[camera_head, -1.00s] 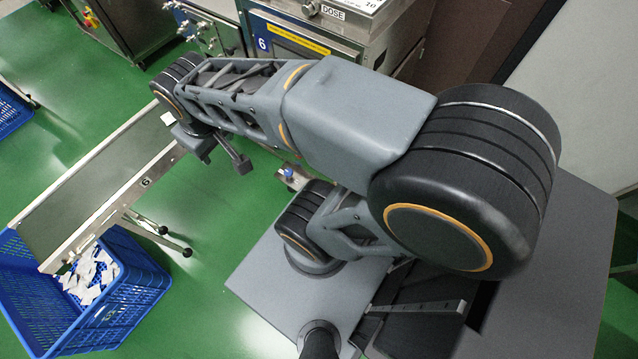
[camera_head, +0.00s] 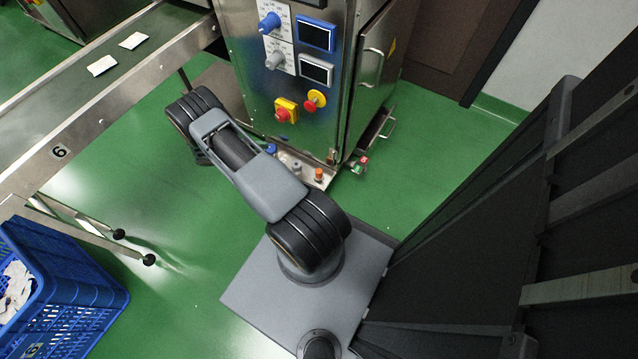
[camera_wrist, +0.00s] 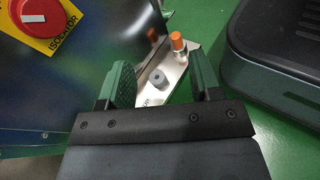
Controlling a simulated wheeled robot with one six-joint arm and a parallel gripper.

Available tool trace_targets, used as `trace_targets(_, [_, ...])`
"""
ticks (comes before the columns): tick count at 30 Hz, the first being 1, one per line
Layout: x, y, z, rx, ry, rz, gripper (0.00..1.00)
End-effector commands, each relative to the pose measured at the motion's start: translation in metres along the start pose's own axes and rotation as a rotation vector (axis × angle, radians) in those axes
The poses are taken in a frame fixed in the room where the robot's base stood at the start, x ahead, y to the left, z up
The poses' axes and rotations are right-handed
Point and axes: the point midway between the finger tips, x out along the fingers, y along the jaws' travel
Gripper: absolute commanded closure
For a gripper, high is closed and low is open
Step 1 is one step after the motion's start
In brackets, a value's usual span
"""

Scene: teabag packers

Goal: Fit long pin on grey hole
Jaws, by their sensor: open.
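In the wrist view my gripper (camera_wrist: 163,72) is open, with its two green fingers spread apart. Nothing is seen held between them. Beyond and between the fingers is a metal plate (camera_wrist: 174,66) with a short grey round piece (camera_wrist: 157,78) and an orange-topped post (camera_wrist: 177,42). Whether the grey piece has an open hole is too small to tell. In the head view the plate lies low at the machine's foot, with the grey piece (camera_head: 296,167) and the orange post (camera_head: 319,174). My gripper is hidden there. I cannot identify a long pin.
The steel machine (camera_head: 290,100) rises above the plate, with a red knob on a yellow plate (camera_wrist: 42,15). A conveyor (camera_head: 90,92) with white packets runs at left. A blue crate (camera_head: 70,290) stands lower left. Green floor (camera_head: 190,270) is free between.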

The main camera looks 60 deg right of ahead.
Motion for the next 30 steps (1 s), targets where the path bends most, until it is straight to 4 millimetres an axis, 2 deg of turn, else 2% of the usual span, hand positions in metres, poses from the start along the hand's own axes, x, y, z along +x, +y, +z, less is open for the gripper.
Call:
trace_targets(1, [0.023, -0.009, -0.042, -0.033, -0.052, 0.014, 0.42])
trace_targets(3, [0.043, -0.016, -0.071, -0.067, -0.111, 0.035, 0.42])
trace_targets(6, [0.067, -0.026, -0.102, -0.106, -0.176, 0.059, 0.42])
trace_targets(10, [0.086, -0.035, -0.127, -0.14, -0.23, 0.083, 0.42])
trace_targets(15, [0.109, -0.04, -0.136, -0.159, -0.262, 0.092, 0.42])
trace_targets(24, [0.16, -0.035, -0.124, -0.162, -0.264, 0.093, 0.42])
trace_targets(30, [0.178, -0.032, -0.119, -0.161, -0.263, 0.095, 0.42])
